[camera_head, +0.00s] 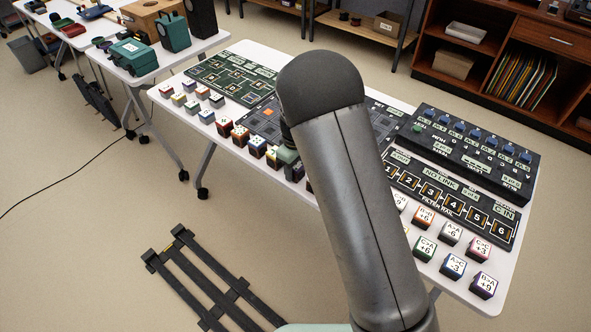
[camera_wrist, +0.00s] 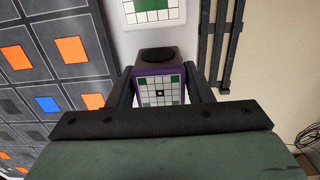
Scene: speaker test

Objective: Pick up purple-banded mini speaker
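In the wrist view a small dark box speaker with a purple band (camera_wrist: 180,71) sits between my fingers. A white grid face with green patches is toward the camera, and a round black disc is on its brownish end. My gripper (camera_wrist: 160,80) has one finger along each side of it, with no clear gap at either side. Whether the speaker rests on the table or is lifted, I cannot tell. In the head view my arm and the green gripper body (camera_head: 286,156) hide most of this spot, beside a row of small labelled cubes.
The orange-and-blue grid board (camera_wrist: 24,85) lies left of the gripper in the wrist view. A black floor frame (camera_head: 205,280) lies below the table. The filter rail board (camera_head: 450,200) and several cubes (camera_head: 424,248) stand at the right. The table's front edge is close by.

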